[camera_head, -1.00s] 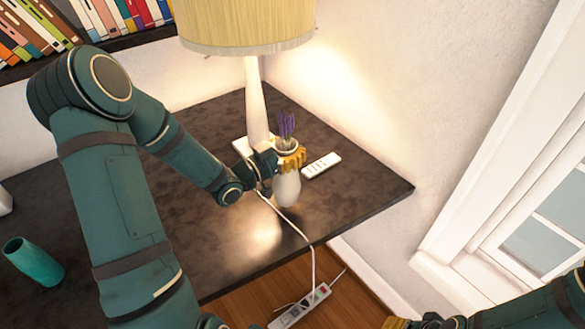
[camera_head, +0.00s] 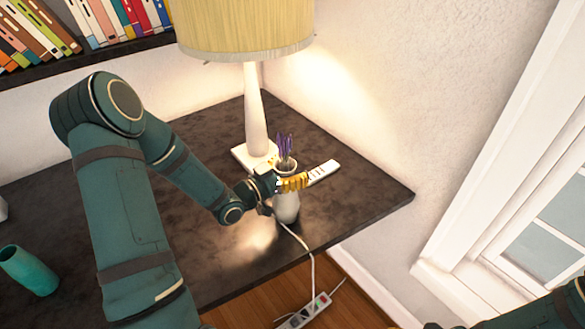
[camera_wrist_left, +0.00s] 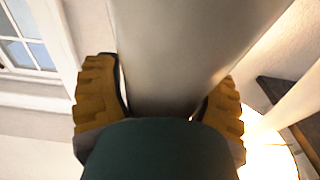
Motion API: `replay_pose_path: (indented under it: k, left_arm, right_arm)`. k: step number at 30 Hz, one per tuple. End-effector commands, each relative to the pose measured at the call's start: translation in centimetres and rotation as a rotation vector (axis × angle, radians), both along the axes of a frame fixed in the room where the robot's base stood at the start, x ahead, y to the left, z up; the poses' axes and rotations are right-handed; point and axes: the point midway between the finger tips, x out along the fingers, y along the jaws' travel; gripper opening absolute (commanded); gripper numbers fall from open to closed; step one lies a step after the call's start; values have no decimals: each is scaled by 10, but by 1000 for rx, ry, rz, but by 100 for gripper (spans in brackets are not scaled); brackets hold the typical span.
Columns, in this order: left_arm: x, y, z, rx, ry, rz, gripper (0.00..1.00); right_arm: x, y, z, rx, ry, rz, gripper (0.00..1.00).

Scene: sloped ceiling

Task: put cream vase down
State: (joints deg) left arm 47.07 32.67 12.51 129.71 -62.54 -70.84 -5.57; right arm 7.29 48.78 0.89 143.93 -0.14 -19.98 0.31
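The cream vase (camera_head: 286,207) holds purple flowers (camera_head: 285,147) and is upright over the dark table, near its front edge. I cannot tell whether its base touches the tabletop. My left gripper (camera_head: 293,183) has its yellow fingers around the vase's upper part, below the rim. In the left wrist view the vase (camera_wrist_left: 190,45) fills the space between the two fingers (camera_wrist_left: 165,105), which press close on both sides. My right arm shows only at the bottom right of the head view; its fingers are out of frame.
A lamp (camera_head: 255,110) stands behind the vase on the table (camera_head: 365,190). A white remote (camera_head: 323,172) lies just right of the gripper. A cable runs below the vase to a power strip (camera_head: 303,312). The table's right corner is clear.

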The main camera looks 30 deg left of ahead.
Motion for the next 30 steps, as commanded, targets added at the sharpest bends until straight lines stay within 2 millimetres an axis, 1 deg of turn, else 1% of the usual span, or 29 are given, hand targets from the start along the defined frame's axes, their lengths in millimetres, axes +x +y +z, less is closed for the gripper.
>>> replay_pose_path:
  k: [8, 13, 17, 24, 27, 30]
  left_arm:
    - [0, 0, 0, 0, 0, 0, 74]
    - [-2, 1, 5, 0, 1, 1, 74]
    - [-23, 11, 2, 2, 2, 4, 74]
    - [-69, 30, -1, 1, 3, 4, 74]
    - [-86, 36, -2, -1, 3, 4, 74]
    - [-98, 42, -3, 0, 1, 3, 74]
  right_arm:
    - [0, 0, 0, 0, 0, 0, 52]
    - [-1, 0, 6, 0, 2, 1, 52]
    - [-1, 0, 5, 0, 2, 1, 52]
    - [-1, 0, 7, 0, 2, 0, 52]
    - [-1, 0, 7, 0, 1, -1, 52]
    - [0, 0, 7, 0, 1, -1, 52]
